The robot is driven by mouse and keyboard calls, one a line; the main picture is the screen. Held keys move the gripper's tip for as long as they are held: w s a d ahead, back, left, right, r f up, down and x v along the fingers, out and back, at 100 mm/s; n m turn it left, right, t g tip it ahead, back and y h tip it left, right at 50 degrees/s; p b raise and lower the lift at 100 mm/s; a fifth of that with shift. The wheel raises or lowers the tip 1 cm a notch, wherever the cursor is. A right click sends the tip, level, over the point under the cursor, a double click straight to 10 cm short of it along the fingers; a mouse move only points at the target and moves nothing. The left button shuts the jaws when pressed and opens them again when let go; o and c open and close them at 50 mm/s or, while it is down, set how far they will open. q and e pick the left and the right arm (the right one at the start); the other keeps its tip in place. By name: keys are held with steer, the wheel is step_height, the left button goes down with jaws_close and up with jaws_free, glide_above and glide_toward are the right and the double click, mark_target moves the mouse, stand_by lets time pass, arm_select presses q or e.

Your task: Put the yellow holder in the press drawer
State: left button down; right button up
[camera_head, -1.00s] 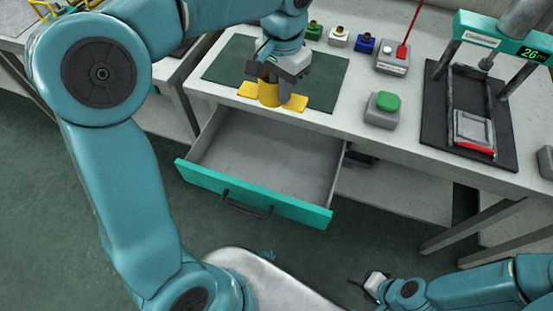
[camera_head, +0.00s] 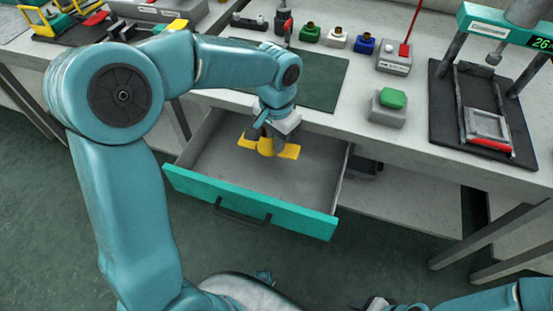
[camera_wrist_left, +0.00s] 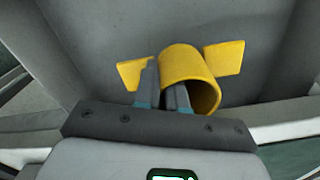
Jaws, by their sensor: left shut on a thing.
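The yellow holder (camera_head: 266,147), a short tube with a flat tab on each side, is over the open press drawer (camera_head: 185,181), inside its outline. My left gripper (camera_head: 263,138) is shut on the tube's wall from above. In the left wrist view the holder (camera_wrist_left: 190,72) shows one finger of the gripper (camera_wrist_left: 165,94) inside the tube and the other outside it. The grey drawer floor (camera_wrist_left: 110,35) is behind the holder; I cannot tell whether they touch. Part of my right gripper (camera_head: 374,303) shows at the bottom edge, its fingers unclear.
The dark green mat (camera_head: 318,80) on the bench above the drawer is partly hidden by my left arm. A green button box (camera_head: 388,107) and a press (camera_head: 487,125) stand to the right. The drawer is otherwise empty.

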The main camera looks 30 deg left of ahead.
arm_select(q)
step_height(320, 180, down, 6)
steer(key=shift+f+b, duration=0.1)
steer(key=shift+b, duration=0.6)
steer(key=shift+f, duration=0.1)
steer(key=shift+f, duration=0.15)
steer(key=c, duration=1.2)
jaws_free()
steer(key=shift+r, duration=0.3)
step_height(320, 180, up, 11)
steer(key=p, duration=0.3)
steer(key=shift+r, duration=0.5)
